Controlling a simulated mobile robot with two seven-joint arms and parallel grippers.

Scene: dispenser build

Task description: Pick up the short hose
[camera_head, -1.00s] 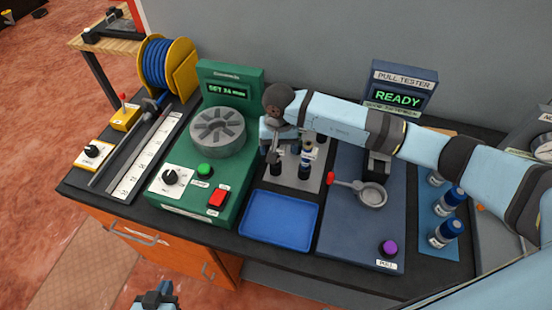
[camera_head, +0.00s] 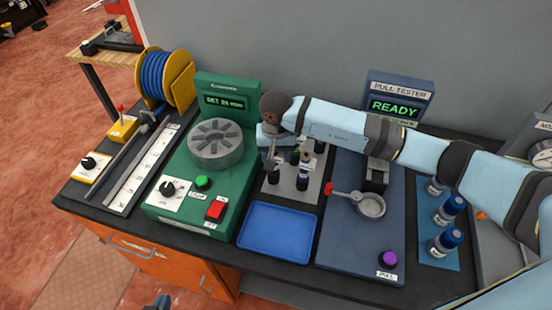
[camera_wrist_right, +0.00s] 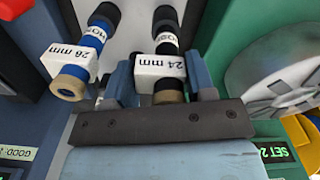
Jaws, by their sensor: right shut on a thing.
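A short black hose (camera_wrist_right: 168,92) with a white band and a white "24 mm" tag is between the fingers of my right gripper (camera_wrist_right: 162,85) in the right wrist view. The gripper is shut on it. In the head view my right gripper (camera_head: 272,160) is over the left part of the grey hose stand (camera_head: 290,192), and the arm partly hides the stand. A blue hose (camera_wrist_right: 90,48) tagged "26 mm" stands beside the held one. It also shows in the head view (camera_head: 303,172). My left gripper (camera_head: 162,303) is only partly visible at the bottom edge.
The green crimping machine (camera_head: 190,185) stands left of the stand, its display lit. An empty blue tray (camera_head: 277,232) lies in front. The pull tester (camera_head: 360,240) and several blue-capped bottles (camera_head: 445,240) are to the right. A blue hose reel (camera_head: 160,78) is at back left.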

